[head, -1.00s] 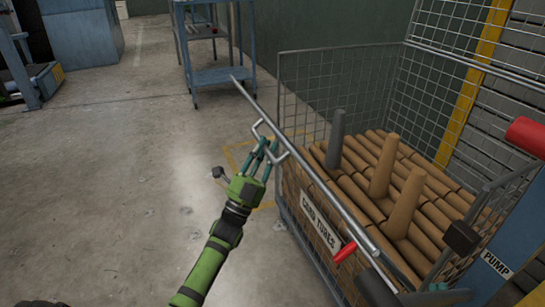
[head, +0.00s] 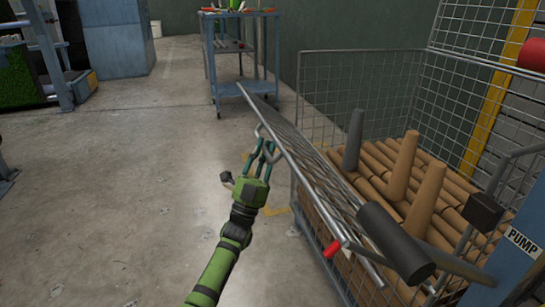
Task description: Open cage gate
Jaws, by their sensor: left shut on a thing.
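The cage gate (head: 318,178) is a wire mesh panel with a metal top rail, on the near left side of a mesh cage (head: 362,100). It leans outward from the cage, and I see its mesh at a steep angle. My left gripper (head: 262,150) is shut on the bent metal handle (head: 268,138) on the gate's outer side. A red-tipped lever (head: 333,249) sits near the gate's near end. My right gripper is not in view.
Brown card tubes (head: 440,198) fill the cage, with several posts standing up among them. A dark cylinder (head: 395,243) crosses the cage's near end. A blue cart (head: 230,90) stands behind. The floor (head: 130,190) at left is clear.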

